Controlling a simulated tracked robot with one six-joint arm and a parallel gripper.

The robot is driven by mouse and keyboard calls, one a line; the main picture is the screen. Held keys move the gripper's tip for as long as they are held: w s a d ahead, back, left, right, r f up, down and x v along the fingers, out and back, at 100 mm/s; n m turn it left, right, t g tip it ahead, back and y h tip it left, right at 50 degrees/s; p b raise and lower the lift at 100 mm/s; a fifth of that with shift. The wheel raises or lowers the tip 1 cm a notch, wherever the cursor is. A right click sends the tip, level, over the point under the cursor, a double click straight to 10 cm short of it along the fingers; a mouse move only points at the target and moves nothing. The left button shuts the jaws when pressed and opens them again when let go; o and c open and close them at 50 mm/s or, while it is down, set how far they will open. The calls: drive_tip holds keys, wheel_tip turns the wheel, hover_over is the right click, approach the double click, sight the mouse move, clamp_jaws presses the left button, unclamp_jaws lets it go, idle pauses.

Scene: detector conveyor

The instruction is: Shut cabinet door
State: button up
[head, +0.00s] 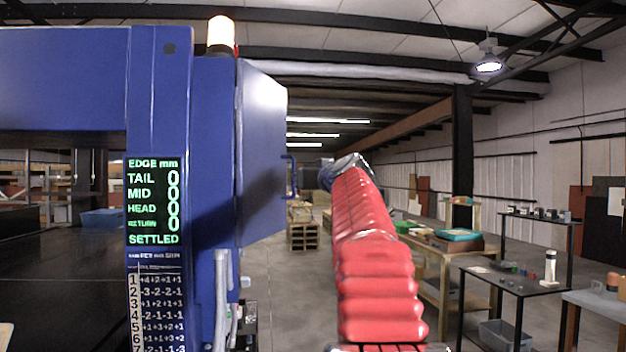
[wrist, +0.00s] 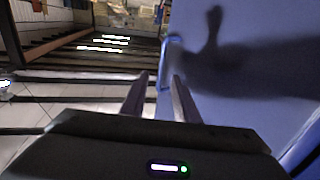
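The blue cabinet door (head: 262,150) stands swung open from the blue machine cabinet (head: 213,150) in the head view. Its blue bar handle (head: 291,176) is on the door's right edge. My red-sleeved arm reaches forward to the right of the door, and its far end is beside the handle; the fingers are hard to make out there. In the wrist view my gripper (wrist: 160,78) has its two fingers apart with nothing between them. The door fills the right side there, and the handle (wrist: 168,62) shows just beyond the fingertips. I see no clear contact.
A dark bench (head: 518,283) with small items and a wooden table (head: 440,258) stand at the right. Pallets (head: 303,234) lie farther back. A dark conveyor surface (head: 60,285) is at the left. Open floor lies between door and tables.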

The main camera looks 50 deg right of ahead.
drive_tip(key=shift+v, duration=2.3)
drive_tip(key=shift+c, duration=0.3)
drive_tip(key=shift+a+f, duration=0.1)
drive_tip(key=shift+f, duration=0.05)
drive_tip(key=shift+c, duration=0.7)
drive_tip(key=a+f+g+y, duration=0.1)
drive_tip(key=a+f, duration=0.1)
drive_tip(key=f, duration=0.2)
drive_tip(key=w+a+f+g+y, duration=0.1)
drive_tip(key=a+f, duration=0.2)
drive_tip(key=f, duration=0.1)
drive_tip(key=a+f+y, duration=0.1)
drive_tip(key=a+f, duration=0.2)
drive_tip(key=f, duration=0.2)
drive_tip(key=shift+w+a+f+m+g, duration=0.1)
drive_tip(key=shift+w+a+m+g, duration=0.1)
drive_tip(key=shift+w+m+g, duration=0.15)
clamp_jaws()
drive_tip(key=s+a+f+n+g+y, duration=0.1)
drive_tip(key=s+a+f+g+y, duration=0.1)
drive_tip(key=a+f, duration=0.65)
drive_tip(key=s+a+f+n+g+y, duration=0.1)
drive_tip(key=s+a+f+g+y, duration=0.15)
drive_tip(key=a+f, duration=0.65)
drive_tip(key=s+a+f+n+g, duration=0.3)
drive_tip(key=s+a+f, duration=1.4)
drive_tip(key=s+a, duration=0.3)
drive_tip(key=shift+a+f+n+g, duration=0.3)
drive_tip(key=shift+a+n, duration=0.05)
